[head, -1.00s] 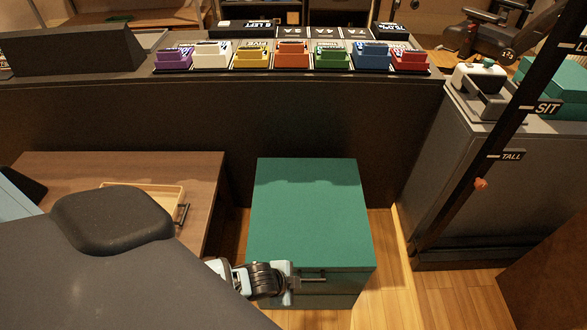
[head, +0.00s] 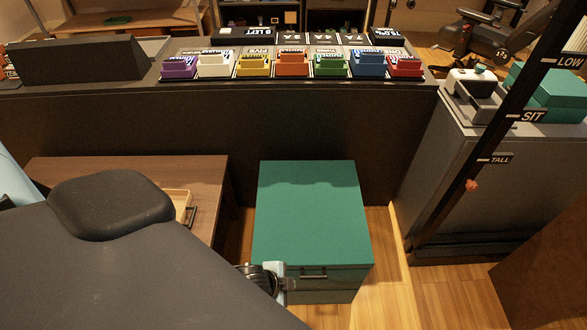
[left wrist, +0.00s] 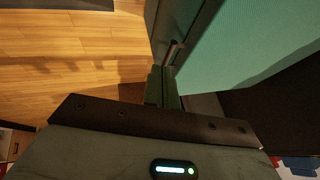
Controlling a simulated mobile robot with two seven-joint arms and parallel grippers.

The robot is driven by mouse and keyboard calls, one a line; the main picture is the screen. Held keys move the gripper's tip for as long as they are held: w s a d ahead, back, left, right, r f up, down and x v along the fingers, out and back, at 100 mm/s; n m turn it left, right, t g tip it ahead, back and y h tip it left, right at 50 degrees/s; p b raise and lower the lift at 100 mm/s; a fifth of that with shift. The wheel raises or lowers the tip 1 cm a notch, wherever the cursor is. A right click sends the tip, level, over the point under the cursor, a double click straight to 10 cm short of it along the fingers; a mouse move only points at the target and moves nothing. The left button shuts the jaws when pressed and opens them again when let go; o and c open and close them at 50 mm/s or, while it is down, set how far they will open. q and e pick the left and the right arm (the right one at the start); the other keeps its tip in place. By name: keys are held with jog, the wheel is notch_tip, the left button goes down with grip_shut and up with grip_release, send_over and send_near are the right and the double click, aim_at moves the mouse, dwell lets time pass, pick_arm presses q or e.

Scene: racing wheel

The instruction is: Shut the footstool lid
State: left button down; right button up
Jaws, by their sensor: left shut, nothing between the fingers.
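The footstool is a green box whose flat green lid (head: 310,210) lies level on top in the head view. I see no clear gap under the lid's front edge. A dark bar handle (head: 313,272) is on the front face; it also shows in the left wrist view (left wrist: 174,52). My left gripper (head: 288,284) is at the front left of the footstool, close to the handle's left end. In the left wrist view its fingers (left wrist: 162,86) are together and empty, near the handle; contact cannot be told. My right gripper is not in view.
A dark counter (head: 210,120) with a row of coloured blocks stands behind the footstool. A brown low table (head: 130,168) is at left, a grey cabinet (head: 455,175) at right. Wooden floor (head: 380,275) is clear right of the footstool.

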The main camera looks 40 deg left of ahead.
pick_arm(q)
jog(key=shift+s+d+r+p, duration=0.1)
jog(key=shift+s+r+p, duration=0.1)
jog(key=shift+s+r, duration=0.75)
jog(key=shift+s+r+p, duration=0.2)
jog(key=shift+s+r, duration=0.5)
jog(key=shift+s, duration=0.3)
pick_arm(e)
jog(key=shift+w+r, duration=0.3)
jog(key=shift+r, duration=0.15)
